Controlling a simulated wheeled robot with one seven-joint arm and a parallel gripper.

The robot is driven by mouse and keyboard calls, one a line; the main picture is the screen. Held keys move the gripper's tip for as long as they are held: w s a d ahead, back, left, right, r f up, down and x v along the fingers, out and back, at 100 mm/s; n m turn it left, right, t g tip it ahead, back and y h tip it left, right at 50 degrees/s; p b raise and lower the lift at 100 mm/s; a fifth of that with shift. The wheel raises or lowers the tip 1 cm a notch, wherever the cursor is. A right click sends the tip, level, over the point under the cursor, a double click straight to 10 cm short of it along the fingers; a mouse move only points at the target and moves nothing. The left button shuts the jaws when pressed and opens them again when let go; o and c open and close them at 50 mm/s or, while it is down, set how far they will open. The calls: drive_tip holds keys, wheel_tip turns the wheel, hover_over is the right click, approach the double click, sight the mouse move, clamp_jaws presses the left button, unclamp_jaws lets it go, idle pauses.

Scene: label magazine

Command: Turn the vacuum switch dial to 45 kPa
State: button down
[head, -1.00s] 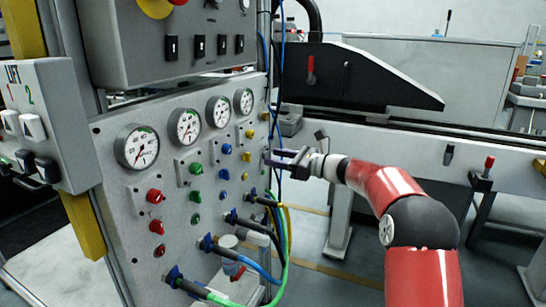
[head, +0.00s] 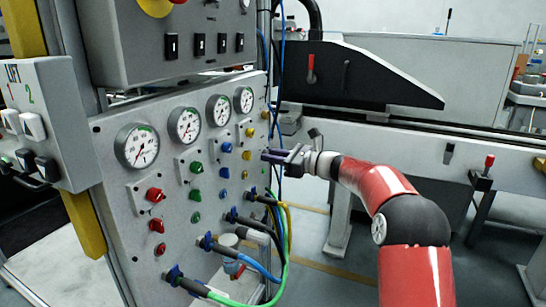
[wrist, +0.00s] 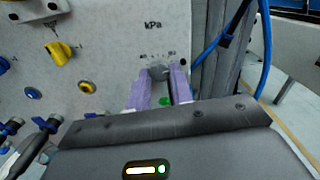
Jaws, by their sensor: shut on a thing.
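The vacuum switch dial (wrist: 159,72) is a small grey knob on the light panel, below the printed "kPa" label (wrist: 153,25). Small scale marks show beside it in the wrist view, too small to read fully. My gripper (wrist: 163,73) has its two purple fingers on either side of the dial and is shut on it. In the head view my gripper (head: 266,155) reaches the right edge of the panel from the right, and its fingers hide the dial there. I cannot tell which value the dial points to.
The panel (head: 125,200) carries several round gauges and red, green, blue and yellow knobs; a yellow knob (wrist: 60,52) is left of my gripper. Blue and black hoses (head: 279,100) hang close to my gripper. A green light (wrist: 164,101) shows between my fingers.

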drive_tip(key=shift+f+n+b, duration=0.1)
drive_tip(key=shift+n+b, duration=0.2)
drive_tip(key=shift+w+n+b, duration=0.1)
drive_tip(key=shift+n+b, duration=6.5)
drive_tip(key=shift+n, duration=2.5)
drive_tip(key=c, duration=1.2)
unclamp_jaws()
drive_tip(key=shift+r, duration=0.2)
drive_tip(key=shift+c, duration=0.2)
drive_tip(key=shift+d, duration=0.1)
drive_tip(key=v, duration=0.7)
drive_tip(key=shift+d+b, duration=0.3)
drive_tip(key=shift+b, duration=0.1)
